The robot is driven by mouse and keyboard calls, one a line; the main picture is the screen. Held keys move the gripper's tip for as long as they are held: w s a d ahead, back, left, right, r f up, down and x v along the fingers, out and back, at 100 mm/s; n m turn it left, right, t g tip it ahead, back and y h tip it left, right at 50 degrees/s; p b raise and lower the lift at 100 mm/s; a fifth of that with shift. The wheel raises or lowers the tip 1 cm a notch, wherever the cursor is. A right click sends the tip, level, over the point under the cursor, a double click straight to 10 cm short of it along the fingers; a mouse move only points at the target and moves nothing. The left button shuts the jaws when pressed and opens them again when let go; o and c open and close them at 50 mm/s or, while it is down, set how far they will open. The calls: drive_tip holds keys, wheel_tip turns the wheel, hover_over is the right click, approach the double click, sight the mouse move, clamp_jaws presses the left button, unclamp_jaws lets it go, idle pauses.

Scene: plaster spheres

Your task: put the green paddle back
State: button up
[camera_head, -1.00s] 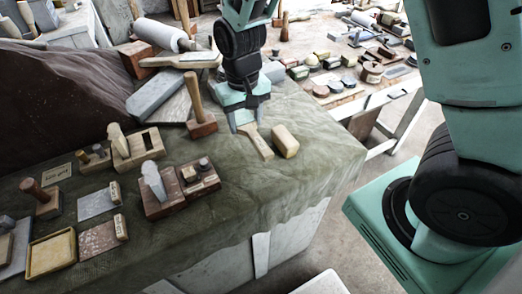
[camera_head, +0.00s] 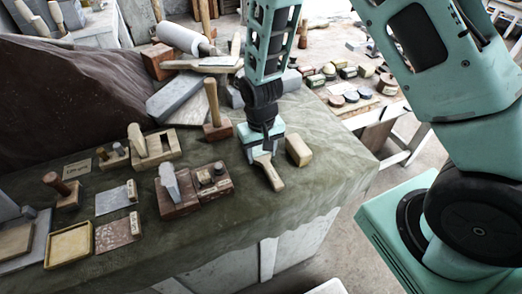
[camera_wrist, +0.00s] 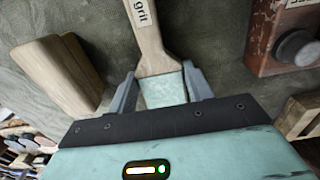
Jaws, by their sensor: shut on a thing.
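The green paddle (camera_head: 270,172) has a pale wooden handle that points toward the front of the cloth-covered table. In the wrist view the paddle (camera_wrist: 150,38) shows a label reading "grit" on its handle and a pale green patch between my fingers. My gripper (camera_head: 262,152) is shut on it. In the wrist view my gripper (camera_wrist: 160,88) has one finger on each side of the green part. The paddle's far end is hidden by the gripper. I cannot tell whether the paddle touches the cloth.
A cream block (camera_head: 298,150) stands close right of the gripper. A wooden mallet (camera_head: 215,115) stands behind left. A reddish block with knobs (camera_head: 208,180) lies left. Further left are labelled plates (camera_head: 118,232) and a yellow tray (camera_head: 68,246). Cloth is bare toward the front right.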

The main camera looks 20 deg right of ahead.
sight(261, 154)
drive_tip(key=shift+f, duration=0.15)
drive_tip(key=o, duration=1)
wheel_tip(261, 154, up, 12)
drive_tip(key=b, duration=0.2)
drive_tip(key=s+a+r+n, duration=0.2)
drive_tip(key=s, duration=0.5)
drive_tip(key=s+a+r+n, duration=0.2)
drive_tip(key=s+r+n, duration=0.1)
drive_tip(key=s, duration=0.4)
drive_tip(key=s+a+r+n, duration=0.2)
drive_tip(key=s, duration=0.5)
drive_tip(key=shift+s+a+r+n+y, duration=0.15)
drive_tip(key=shift+s+r+n+y, duration=0.15)
drive_tip(key=shift+r+n, duration=0.1)
